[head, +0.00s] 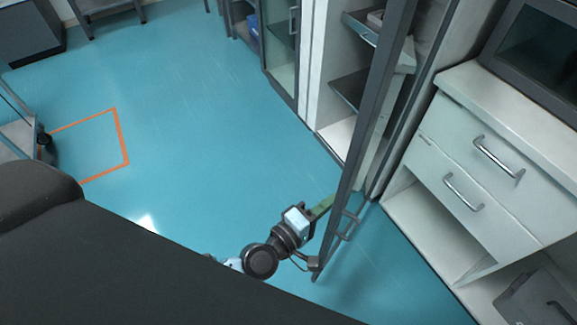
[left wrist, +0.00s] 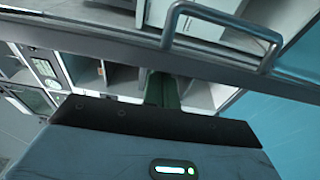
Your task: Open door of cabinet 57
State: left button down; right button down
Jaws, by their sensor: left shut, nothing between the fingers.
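The cabinet door (head: 362,130) is a tall, narrow, dark-framed panel, seen nearly edge-on and standing swung out from the cabinet (head: 337,133). Its metal bar handle (head: 349,224) is low on the door's right side; it also shows at the top of the left wrist view (left wrist: 220,28). My left gripper (head: 324,206) is at the left side of the door, away from the handle. Its green fingers (left wrist: 162,90) are shut and empty, with tips at the door frame (left wrist: 110,47); I cannot tell whether they touch it. My right gripper is not in view. No cabinet number is readable.
Open shelves (head: 350,88) show inside the cabinet. A white drawer unit (head: 460,165) stands right of the door. Another glass-doored cabinet (head: 281,50) is at the back.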

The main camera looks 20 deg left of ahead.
pick_arm(q)
jog(key=s+d, duration=0.1)
jog(key=d, duration=0.5)
jog(key=shift+s, duration=0.4)
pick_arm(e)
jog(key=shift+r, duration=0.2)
pick_arm(q)
jog(key=shift+a, duration=0.15)
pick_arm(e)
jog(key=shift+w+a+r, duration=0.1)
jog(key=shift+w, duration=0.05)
